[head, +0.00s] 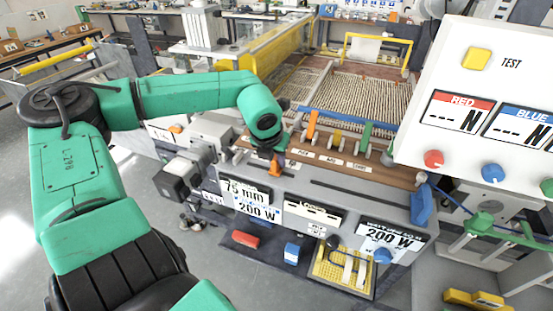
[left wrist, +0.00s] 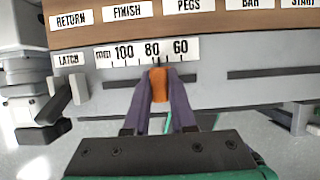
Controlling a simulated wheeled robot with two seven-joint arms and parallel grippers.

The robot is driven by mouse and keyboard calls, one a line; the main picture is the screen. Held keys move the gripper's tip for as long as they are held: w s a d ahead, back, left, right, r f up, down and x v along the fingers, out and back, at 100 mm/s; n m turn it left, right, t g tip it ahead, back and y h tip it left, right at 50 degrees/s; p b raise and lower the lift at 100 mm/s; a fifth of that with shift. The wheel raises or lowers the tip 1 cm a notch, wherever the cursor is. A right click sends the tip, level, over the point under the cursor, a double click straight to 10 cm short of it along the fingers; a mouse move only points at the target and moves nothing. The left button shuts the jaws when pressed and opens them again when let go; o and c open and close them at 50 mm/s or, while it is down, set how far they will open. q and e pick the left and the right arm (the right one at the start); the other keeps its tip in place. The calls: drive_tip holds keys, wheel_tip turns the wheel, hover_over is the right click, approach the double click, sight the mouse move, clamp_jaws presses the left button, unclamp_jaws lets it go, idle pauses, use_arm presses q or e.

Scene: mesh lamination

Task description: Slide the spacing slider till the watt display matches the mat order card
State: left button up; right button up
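The spacing slider's orange knob (head: 275,168) sits on the front of the grey bench machine. It shows in the left wrist view (left wrist: 159,86) just below the mm scale (left wrist: 150,51), a little right of the 80 mark. My left gripper (left wrist: 159,80) has its purple fingers on either side of the knob, close against it. It also shows in the head view (head: 272,152). The watt display (head: 257,202) reads 75 mm and 200 W. The mat order card (head: 390,237) reads 200 W. My right gripper is not in view.
A white test panel (head: 490,105) with red and blue readouts stands at the right. The wooden label strip (head: 330,160) runs above the slider.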

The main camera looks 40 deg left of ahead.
use_arm(q)
clamp_jaws()
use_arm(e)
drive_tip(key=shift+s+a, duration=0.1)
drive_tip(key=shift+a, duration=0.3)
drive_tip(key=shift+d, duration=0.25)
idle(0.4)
use_arm(q)
drive_tip(key=b, duration=0.2)
drive_tip(key=shift+f+b, duration=0.35)
drive_tip(key=shift+b, duration=0.05)
drive_tip(key=shift+r+b, duration=0.15)
drive_tip(key=shift+b, duration=0.15)
drive_tip(key=shift+r, duration=0.25)
drive_tip(key=o, duration=0.7)
unclamp_jaws()
drive_tip(key=shift+d, duration=0.1)
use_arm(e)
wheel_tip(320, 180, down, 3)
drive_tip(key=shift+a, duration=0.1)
